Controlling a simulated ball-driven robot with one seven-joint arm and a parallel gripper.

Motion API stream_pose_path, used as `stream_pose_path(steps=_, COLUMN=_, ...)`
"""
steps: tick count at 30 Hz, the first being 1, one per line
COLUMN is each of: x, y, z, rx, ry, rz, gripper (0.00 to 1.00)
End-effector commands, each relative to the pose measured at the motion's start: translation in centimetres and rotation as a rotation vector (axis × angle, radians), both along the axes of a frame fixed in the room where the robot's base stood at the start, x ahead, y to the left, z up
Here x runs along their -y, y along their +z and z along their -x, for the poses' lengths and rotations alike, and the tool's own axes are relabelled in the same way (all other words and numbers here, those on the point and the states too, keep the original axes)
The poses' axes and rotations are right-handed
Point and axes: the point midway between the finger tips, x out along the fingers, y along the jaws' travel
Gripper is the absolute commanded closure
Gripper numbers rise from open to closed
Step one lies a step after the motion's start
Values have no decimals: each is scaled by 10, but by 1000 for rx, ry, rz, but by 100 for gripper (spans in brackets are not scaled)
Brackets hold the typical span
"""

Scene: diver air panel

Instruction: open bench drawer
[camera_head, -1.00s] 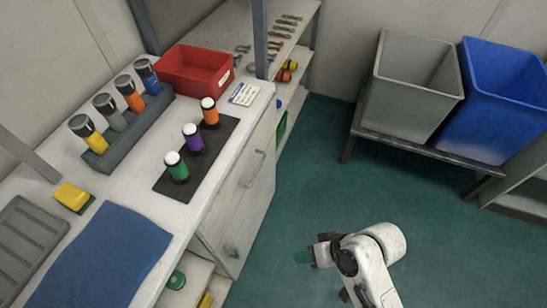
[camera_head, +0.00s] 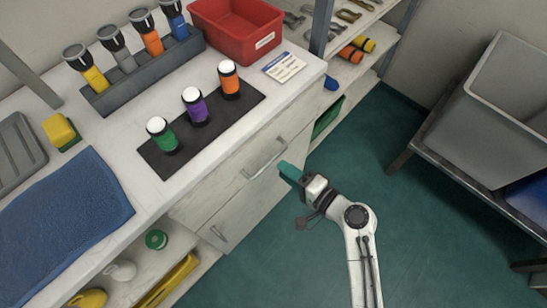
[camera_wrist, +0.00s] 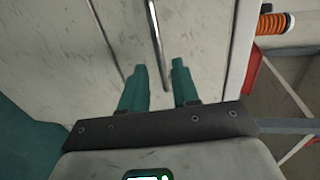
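The bench drawer (camera_head: 225,179) is a pale, scuffed front under the white bench top, and it looks shut. Its metal bar handle (camera_head: 264,158) sticks out from the front. In the wrist view, the handle (camera_wrist: 156,35) runs down toward the space between my fingertips. My gripper (camera_head: 290,172), with teal fingers, is just to the right of the handle in the head view. In the wrist view, my gripper (camera_wrist: 159,66) has its fingers apart with nothing held. Whether the fingers reach around the bar is unclear.
A lower front with a small handle (camera_head: 218,233) is below the drawer. Green, purple and orange capped bottles stand on a dark mat (camera_head: 158,167) on the bench. A grey bin (camera_head: 500,115) stands at right. Teal floor (camera_head: 300,265) is clear.

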Motion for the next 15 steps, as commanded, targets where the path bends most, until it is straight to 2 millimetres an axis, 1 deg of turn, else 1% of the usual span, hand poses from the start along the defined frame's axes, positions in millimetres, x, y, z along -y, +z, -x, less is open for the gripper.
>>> stream_pose_path(steps=1, x=-8, y=-1, z=-6, rx=1, ry=4, rz=2, gripper=70)
stream_pose_path(steps=6, x=-30, y=-7, z=-23, rx=1, ry=4, rz=2, gripper=70)
stream_pose_path(steps=10, x=-40, y=-10, z=-32, rx=1, ry=1, rz=1, gripper=70)
stream_pose_path(steps=15, x=-46, y=-12, z=-36, rx=0, ry=0, rz=1, gripper=70)
